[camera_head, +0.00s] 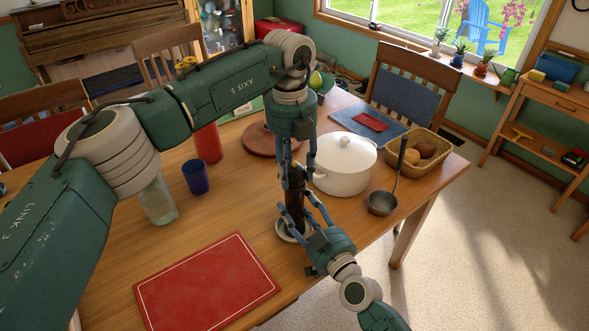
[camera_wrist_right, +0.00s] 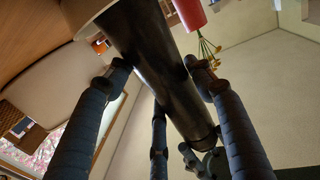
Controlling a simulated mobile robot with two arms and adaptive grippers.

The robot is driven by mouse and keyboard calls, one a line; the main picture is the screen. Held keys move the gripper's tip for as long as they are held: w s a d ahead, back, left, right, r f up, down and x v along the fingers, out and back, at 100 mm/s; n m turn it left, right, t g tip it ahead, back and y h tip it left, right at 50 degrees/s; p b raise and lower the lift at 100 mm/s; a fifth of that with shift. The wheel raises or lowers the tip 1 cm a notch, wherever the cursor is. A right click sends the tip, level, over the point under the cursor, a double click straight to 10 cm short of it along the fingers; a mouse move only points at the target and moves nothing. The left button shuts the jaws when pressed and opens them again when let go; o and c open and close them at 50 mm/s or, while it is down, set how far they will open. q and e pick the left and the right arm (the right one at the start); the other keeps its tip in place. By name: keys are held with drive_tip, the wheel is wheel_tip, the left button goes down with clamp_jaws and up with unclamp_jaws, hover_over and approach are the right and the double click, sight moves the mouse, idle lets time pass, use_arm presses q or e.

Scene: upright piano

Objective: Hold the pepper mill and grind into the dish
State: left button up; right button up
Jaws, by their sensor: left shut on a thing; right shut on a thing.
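The dark pepper mill (camera_head: 295,206) stands about upright over a small pale dish (camera_head: 281,236) near the table's front edge. My left gripper (camera_head: 296,168) points down from above and is shut on the mill's upper part. My right gripper (camera_head: 297,203) comes in from the lower right and is shut on the mill lower down. In the right wrist view the mill (camera_wrist_right: 155,62) runs diagonally between my right fingers (camera_wrist_right: 157,66). The mill and grippers hide part of the dish, and I cannot tell what is in it.
A white lidded pot (camera_head: 343,168) stands close to the right of the mill. A ladle (camera_head: 384,199) and a bread basket (camera_head: 432,160) lie beyond it. A red mat (camera_head: 207,284), a blue cup (camera_head: 195,178) and a glass (camera_head: 158,203) are to the left.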

sight(293, 165)
use_arm(q)
drive_tip(key=m, duration=0.5)
drive_tip(key=shift+m, duration=0.3)
drive_tip(key=m, duration=0.5)
drive_tip(key=shift+m, duration=0.7)
drive_tip(key=o, duration=1.2)
drive_tip(key=r, duration=1.2)
drive_tip(key=shift+w+a, duration=0.1)
drive_tip(key=shift+w, duration=0.15)
